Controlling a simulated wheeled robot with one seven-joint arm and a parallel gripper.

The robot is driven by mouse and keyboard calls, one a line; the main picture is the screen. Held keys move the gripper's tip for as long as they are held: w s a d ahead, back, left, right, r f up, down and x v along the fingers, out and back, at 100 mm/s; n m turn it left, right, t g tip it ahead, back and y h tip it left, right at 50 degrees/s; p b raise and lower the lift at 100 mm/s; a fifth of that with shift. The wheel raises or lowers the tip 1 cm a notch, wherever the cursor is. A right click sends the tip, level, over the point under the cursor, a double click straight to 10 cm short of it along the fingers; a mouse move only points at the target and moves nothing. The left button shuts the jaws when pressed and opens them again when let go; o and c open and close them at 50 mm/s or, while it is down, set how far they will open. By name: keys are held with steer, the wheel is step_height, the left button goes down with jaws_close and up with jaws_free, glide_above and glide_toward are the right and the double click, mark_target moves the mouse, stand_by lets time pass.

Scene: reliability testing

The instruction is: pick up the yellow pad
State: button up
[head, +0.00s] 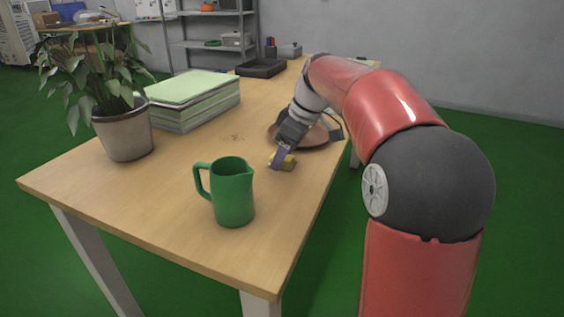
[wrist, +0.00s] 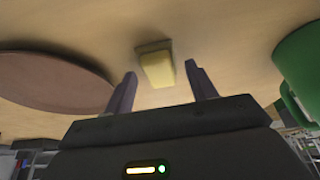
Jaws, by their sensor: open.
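The yellow pad (head: 288,163) lies on the wooden table near its right edge in the head view, partly hidden by my gripper. In the wrist view the yellow pad (wrist: 157,70) is a small block with a yellow face and a brownish end, just beyond and between my fingertips. My gripper (head: 278,160) reaches down to the pad from above. In the wrist view my gripper (wrist: 158,80) is open, with a dark finger on each side and nothing held. Whether a finger touches the pad cannot be told.
A green jug (head: 233,192) stands in front of the pad, also at right in the wrist view (wrist: 300,75). A reddish-brown round plate (head: 315,134) lies behind my gripper. The front-left tabletop is clear.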

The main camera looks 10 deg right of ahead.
steer(key=c, duration=0.9)
steer(key=shift+o, duration=0.2)
step_height(320, 180, up, 20)
steer(key=p, duration=0.1)
steer(key=shift+p, duration=0.3)
steer(key=shift+o, duration=1.2)
steer(key=shift+c, duration=0.8)
steer(key=shift+w, duration=0.1)
